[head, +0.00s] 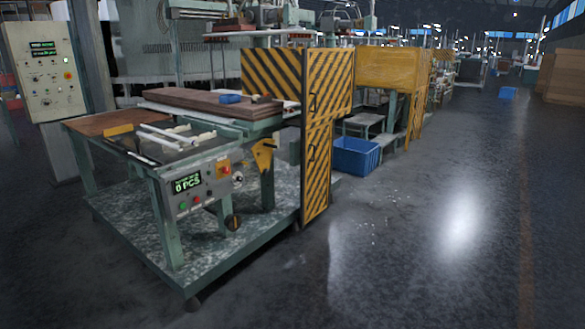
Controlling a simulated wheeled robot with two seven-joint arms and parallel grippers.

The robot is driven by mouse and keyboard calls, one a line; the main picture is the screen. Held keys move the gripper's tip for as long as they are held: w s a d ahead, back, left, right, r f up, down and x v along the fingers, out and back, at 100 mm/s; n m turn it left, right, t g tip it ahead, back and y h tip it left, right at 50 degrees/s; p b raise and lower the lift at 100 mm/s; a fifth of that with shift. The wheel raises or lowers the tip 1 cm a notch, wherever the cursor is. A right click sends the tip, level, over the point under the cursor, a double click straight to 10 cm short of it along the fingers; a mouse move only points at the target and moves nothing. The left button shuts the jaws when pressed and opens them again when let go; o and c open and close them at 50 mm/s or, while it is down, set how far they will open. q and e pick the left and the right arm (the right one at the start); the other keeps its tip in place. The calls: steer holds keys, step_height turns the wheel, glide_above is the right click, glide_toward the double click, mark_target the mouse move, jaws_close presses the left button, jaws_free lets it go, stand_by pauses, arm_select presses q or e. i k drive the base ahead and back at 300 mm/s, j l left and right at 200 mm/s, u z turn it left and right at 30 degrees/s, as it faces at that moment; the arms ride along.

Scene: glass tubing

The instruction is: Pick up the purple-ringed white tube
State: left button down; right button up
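Several white tubes (157,139) lie on the dark top of a small green-framed table (92,124), left of centre in the head view. They lie close together at slightly different angles. They are too small in the view for me to make out a purple ring on any of them. Neither of my grippers is in view.
A control box (189,185) with a counter display hangs on the table's front. A yellow-and-black striped guard (317,140) stands right of it. A blue crate (356,156) sits on the floor beyond. The floor (430,240) at the right is clear.

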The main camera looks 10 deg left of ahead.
mark_target(193, 141)
steer(key=i+u, duration=0.15)
steer(key=i, duration=0.25)
steer(key=i+l+u, duration=0.15)
steer(key=i, duration=0.25)
steer(key=i+l+u, duration=0.2)
steer(key=i, duration=0.2)
steer(key=i+l+u, duration=0.25)
steer(key=i+u, duration=0.25)
steer(key=i+l+u, duration=0.45)
steer(key=i+z, duration=0.2)
steer(key=i, duration=0.2)
